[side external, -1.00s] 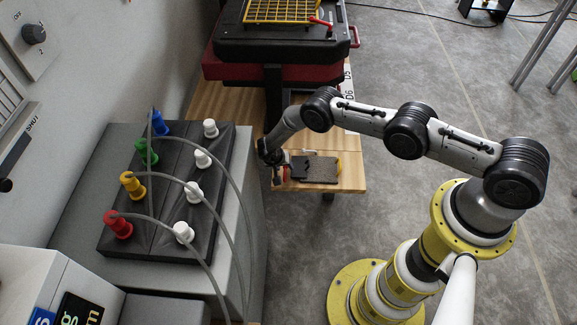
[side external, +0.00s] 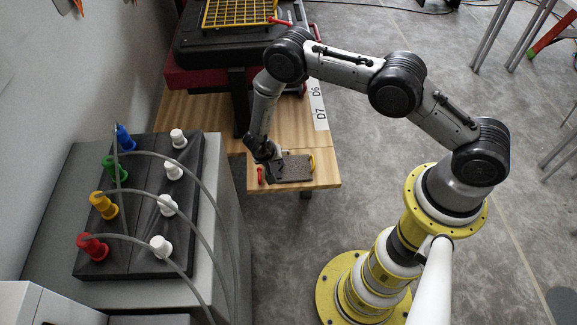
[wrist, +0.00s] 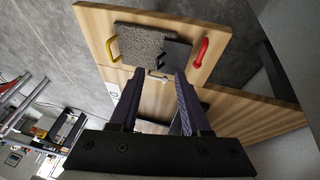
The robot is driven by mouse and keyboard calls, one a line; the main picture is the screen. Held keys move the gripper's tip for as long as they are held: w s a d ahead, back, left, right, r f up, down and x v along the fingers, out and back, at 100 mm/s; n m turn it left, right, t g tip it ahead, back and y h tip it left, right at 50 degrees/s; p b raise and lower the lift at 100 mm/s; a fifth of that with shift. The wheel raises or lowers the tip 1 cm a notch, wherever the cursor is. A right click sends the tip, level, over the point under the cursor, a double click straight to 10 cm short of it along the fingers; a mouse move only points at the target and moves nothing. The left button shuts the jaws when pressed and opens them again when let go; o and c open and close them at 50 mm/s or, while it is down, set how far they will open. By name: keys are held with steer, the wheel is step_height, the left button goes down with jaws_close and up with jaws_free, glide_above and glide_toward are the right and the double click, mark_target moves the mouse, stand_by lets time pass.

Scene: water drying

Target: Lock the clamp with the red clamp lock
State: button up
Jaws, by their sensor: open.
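A red handle-shaped piece, likely the red clamp lock (side external: 260,175), is at the left end of a grey rough plate (side external: 293,168) on the wooden table. The wrist view shows the red piece (wrist: 201,52) upright on the wood, right of the plate (wrist: 138,39) and a smooth dark block (wrist: 175,54). A yellow handle (wrist: 112,47) is at the plate's other end. My gripper (side external: 268,172) hangs close to the red piece. In the wrist view its fingers (wrist: 159,73) are apart, with nothing held between them; the red piece lies beyond the right fingertip.
A white handle (wrist: 157,75) shows between the fingertips. A black case with a yellow grid (side external: 238,12) stands behind. Left of the table, a black panel (side external: 140,215) carries coloured and white plugs with grey hoses.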

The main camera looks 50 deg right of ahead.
steer(key=s+r, duration=0.2)
steer(key=s, duration=0.3)
steer(key=shift+s+r, duration=0.25)
steer(key=shift+s, duration=0.15)
steer(key=shift+d, duration=0.1)
steer(key=w+a+y, duration=0.6)
steer(key=w+a, duration=0.1)
steer(key=w, duration=0.1)
glide_toward(260, 174)
steer(key=shift+m, duration=0.3)
steer(key=f, duration=0.5)
steer(key=w+a+f, duration=0.1)
steer(key=f, duration=0.1)
steer(key=shift+w+f, duration=0.1)
steer(key=shift+f, duration=0.25)
jaws_close()
